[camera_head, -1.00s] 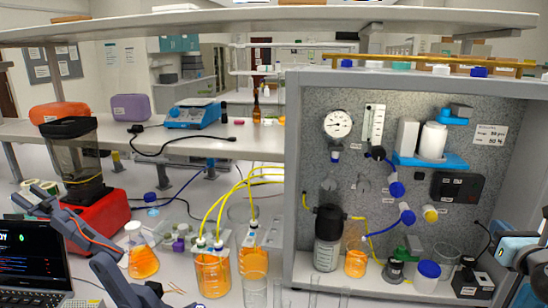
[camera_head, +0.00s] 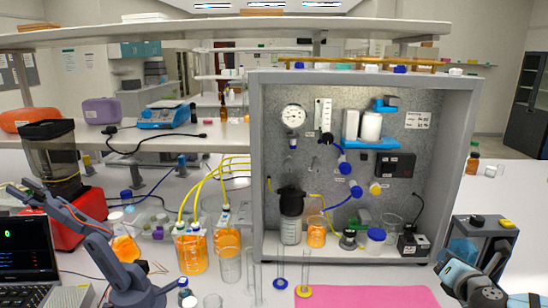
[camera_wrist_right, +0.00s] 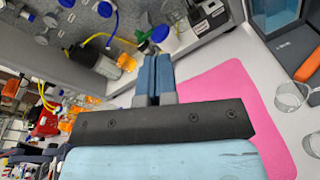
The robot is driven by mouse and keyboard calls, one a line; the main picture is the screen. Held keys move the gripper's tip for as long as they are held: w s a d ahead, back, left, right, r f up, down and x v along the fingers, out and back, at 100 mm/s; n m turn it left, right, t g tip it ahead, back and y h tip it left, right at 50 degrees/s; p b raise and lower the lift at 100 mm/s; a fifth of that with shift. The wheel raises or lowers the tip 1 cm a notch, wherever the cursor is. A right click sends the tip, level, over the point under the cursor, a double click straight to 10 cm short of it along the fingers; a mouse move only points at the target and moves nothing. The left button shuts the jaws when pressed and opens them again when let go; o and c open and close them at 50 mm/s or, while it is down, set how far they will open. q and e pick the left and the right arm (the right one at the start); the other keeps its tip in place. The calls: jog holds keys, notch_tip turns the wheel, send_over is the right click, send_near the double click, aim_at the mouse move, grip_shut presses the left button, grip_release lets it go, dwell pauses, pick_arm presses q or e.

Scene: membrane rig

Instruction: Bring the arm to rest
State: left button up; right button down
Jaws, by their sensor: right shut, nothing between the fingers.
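My right gripper (camera_head: 442,260) is at the lower right of the head view, in front of the rig's right corner and left of a grey-topped box. In the wrist view its two blue-grey fingers (camera_wrist_right: 153,72) lie side by side, shut and empty. The pale blue and grey right arm runs down from it to the lower right, partly cut off by the frame. The pink mat (camera_head: 365,298) lies below and left of the gripper and also shows right of the fingers in the wrist view (camera_wrist_right: 235,95). My left gripper cannot be made out.
The membrane rig cabinet (camera_head: 465,150) stands close behind the gripper. The grey-topped box (camera_head: 482,228) is to its right. Glass cylinders (camera_head: 305,270) and orange-filled beakers (camera_head: 190,255) stand to the left. A grey-blue jointed bench arm (camera_head: 125,270) is by the laptop (camera_head: 25,255).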

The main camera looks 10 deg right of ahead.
jog(key=s+a+f+m+g, duration=0.7)
jog(key=s+a+f+m, duration=0.6)
jog(key=s+f+m, duration=0.15)
jog(key=s+a+f+m+g+y, duration=0.2)
jog(key=s+a+m+g+y, duration=0.35)
jog(key=s+a+m, duration=0.65)
jog(key=w+a+f+n+t+y+p, duration=0.2)
jog(key=w+a+f+t+y+p, duration=0.1)
jog(key=w+a+f+t, duration=0.4)
notch_tip(320, 180, down, 4)
jog(key=shift+a+r+n+t, duration=0.1)
jog(key=shift+a+n+t, duration=0.25)
jog(key=shift+a+t, duration=0.15)
